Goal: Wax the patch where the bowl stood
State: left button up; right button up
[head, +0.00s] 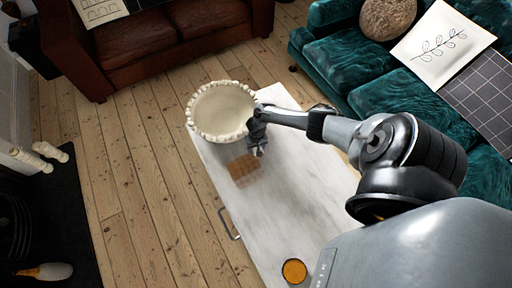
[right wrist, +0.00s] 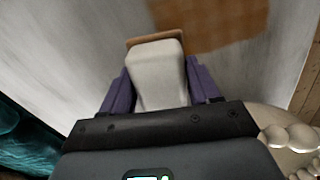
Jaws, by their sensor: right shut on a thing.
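The cream bowl (head: 222,112) with a beaded rim stands at the far left end of the pale table (head: 300,185); its rim also shows in the right wrist view (right wrist: 292,138). A brown, bare-wood patch (head: 243,170) lies on the tabletop just nearer than the bowl, and shows at the top of the right wrist view (right wrist: 215,22). My right gripper (head: 257,147) is shut on a pale block with a tan base (right wrist: 157,75), beside the patch. I cannot tell whether the block touches the tabletop. My left gripper is not in view.
A small tin with orange contents (head: 294,271) sits at the table's near end. A metal handle (head: 229,224) sticks out from the table's left side. A green sofa (head: 400,100) stands right, a brown leather sofa (head: 150,45) behind. The tabletop between patch and tin is clear.

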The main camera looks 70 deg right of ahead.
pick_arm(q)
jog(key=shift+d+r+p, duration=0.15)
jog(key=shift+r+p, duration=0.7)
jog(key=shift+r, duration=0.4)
